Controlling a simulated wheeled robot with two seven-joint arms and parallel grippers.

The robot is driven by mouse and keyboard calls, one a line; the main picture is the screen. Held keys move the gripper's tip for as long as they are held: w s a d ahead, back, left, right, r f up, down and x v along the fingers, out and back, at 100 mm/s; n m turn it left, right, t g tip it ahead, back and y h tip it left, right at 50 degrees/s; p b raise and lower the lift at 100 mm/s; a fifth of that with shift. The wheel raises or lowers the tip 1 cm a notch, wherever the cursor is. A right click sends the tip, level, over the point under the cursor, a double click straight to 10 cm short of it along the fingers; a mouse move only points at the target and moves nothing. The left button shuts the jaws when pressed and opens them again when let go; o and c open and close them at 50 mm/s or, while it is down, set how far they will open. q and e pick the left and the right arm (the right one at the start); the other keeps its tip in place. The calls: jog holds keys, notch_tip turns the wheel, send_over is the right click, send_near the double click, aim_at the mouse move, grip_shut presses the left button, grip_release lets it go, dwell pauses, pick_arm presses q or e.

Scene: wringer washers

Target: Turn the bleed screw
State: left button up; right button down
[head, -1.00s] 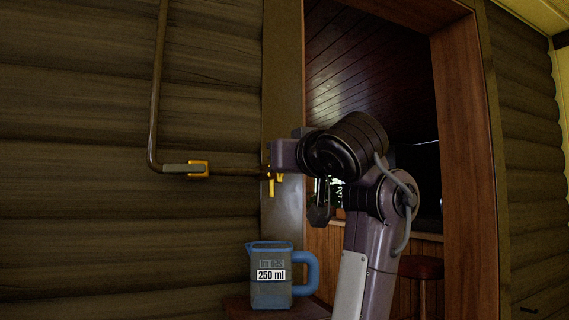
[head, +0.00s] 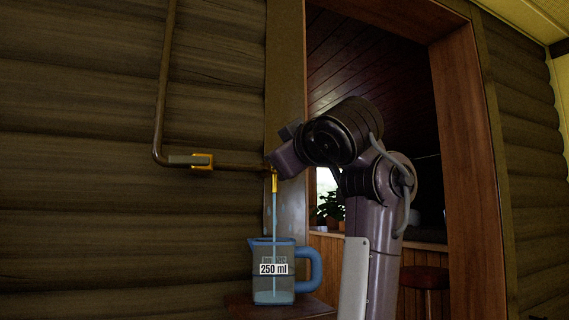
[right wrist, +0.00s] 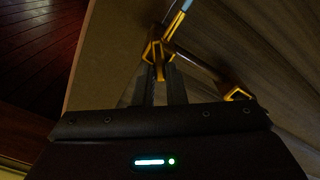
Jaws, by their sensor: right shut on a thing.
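My right gripper (right wrist: 159,75) is shut on the yellow bleed screw (right wrist: 158,49) at the end of the pipe. In the head view the gripper (head: 275,162) hides most of that fitting and is tilted. The yellow spout (head: 274,184) points down below it. A thin pale blue stream (head: 275,215) runs from the spout into the blue jug (head: 309,268). The jug stands upright under the spout, with a little liquid in its bottom and a "250 ml" label. My left gripper is not in view.
The brown pipe (head: 159,90) comes down the log wall and bends right, with a yellow-and-grey fitting (head: 201,161) on it. The jug stands on a small reddish-brown shelf (head: 240,309). A wooden-framed opening (head: 468,140) lies to the right, with a plant and a stool beyond.

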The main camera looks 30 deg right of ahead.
jog(key=shift+n, duration=0.3)
dwell(0.4)
jog(key=c, duration=1.5)
grip_release()
jog(key=shift+w, duration=0.15)
